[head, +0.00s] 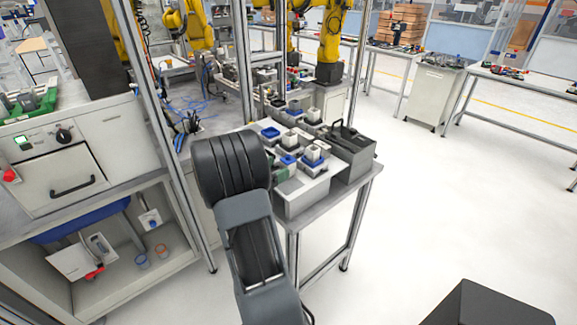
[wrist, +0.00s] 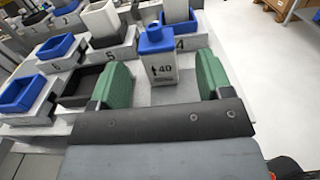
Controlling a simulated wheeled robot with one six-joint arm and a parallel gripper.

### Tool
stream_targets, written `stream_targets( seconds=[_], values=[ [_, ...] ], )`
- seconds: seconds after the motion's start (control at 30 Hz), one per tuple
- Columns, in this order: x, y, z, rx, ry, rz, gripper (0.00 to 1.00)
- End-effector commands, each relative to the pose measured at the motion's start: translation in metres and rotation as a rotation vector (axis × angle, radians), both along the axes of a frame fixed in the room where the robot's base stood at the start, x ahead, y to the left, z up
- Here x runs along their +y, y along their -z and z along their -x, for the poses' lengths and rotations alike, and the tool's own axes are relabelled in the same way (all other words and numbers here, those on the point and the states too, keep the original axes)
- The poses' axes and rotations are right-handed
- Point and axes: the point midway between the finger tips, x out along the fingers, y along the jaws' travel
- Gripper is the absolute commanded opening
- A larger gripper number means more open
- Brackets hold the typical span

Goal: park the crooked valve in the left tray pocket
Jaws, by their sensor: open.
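A grey-white valve block with a blue cap (wrist: 158,62), marked 4D, stands ahead of my gripper in the wrist view. It looks slightly tilted beside the block marked 4. My gripper (wrist: 163,76) is open, its green fingers on either side of the valve's near space; I cannot tell whether they touch it. The stepped tray (wrist: 120,52) has numbered places. To the left are a dark, empty-looking pocket (wrist: 82,86) and a blue-rimmed pocket (wrist: 24,94). In the head view my arm hides most of the gripper near the tray (head: 310,190).
A white block (wrist: 101,20) and another blue-rimmed holder (wrist: 180,22) stand at the back of the tray. A dark box with a handle (head: 350,148) sits to the right on the table (head: 355,182). Open floor lies right of the table.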

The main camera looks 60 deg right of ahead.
Motion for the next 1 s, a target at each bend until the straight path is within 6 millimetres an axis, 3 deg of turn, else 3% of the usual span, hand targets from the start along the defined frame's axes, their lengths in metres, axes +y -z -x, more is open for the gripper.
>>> stream_targets(
  seconds=[0.17, 0.5, 0.87, 1.0],
  values=[
    [-0.009, -0.001, 0.003, -0.002, 0.002, -0.002, 0.72],
    [-0.049, -0.004, 0.013, -0.001, 0.002, -0.001, 0.72],
    [-0.055, -0.003, 0.015, -0.003, 0.0, -0.001, 0.72],
    [-0.054, -0.003, 0.015, -0.002, 0.0, -0.002, 0.59]
  ],
)
